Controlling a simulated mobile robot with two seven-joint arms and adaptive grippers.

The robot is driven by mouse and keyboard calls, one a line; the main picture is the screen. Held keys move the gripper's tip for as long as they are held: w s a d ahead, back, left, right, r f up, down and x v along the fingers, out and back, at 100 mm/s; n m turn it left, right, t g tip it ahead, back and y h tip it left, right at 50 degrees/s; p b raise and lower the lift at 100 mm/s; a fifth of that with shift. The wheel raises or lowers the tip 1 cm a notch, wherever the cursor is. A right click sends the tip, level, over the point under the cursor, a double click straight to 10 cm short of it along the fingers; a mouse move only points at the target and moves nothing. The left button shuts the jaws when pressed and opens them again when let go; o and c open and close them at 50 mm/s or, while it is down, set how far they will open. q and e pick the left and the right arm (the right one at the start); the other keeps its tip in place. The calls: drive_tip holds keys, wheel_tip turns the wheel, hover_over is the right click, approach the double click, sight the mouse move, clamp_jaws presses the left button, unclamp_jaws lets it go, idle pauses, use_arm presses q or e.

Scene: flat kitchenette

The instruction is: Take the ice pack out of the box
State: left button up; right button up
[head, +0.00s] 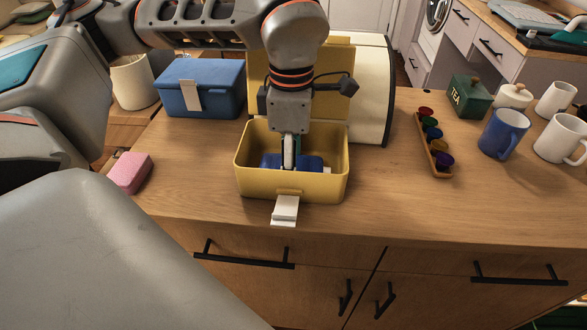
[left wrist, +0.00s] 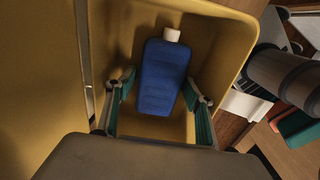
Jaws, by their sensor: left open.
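The yellow box (head: 262,183) stands on the wooden counter with its lid (head: 334,59) up at the back and a white latch (head: 285,210) hanging at the front. The blue ice pack (head: 308,163) with a white cap lies inside it. In the left wrist view, the ice pack (left wrist: 163,80) lies on the floor of the yellow box (left wrist: 207,35), its white cap at the far end. My left gripper (head: 289,165) reaches down into the box. In the left wrist view, its open fingers (left wrist: 160,98) are on either side of the ice pack, with gaps. My right gripper is not in view.
A closed blue box (head: 215,92) stands left of the yellow box, and a pink block (head: 129,172) lies at the left. A cream bread bin (head: 372,90) is behind. A rack of colored cups (head: 434,145) and a blue mug (head: 503,133) stand right. The front-right counter is clear.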

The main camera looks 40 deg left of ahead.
use_arm(q)
drive_tip(key=c, duration=1.2)
drive_tip(key=shift+r, duration=0.15)
drive_tip(key=shift+c, duration=0.2)
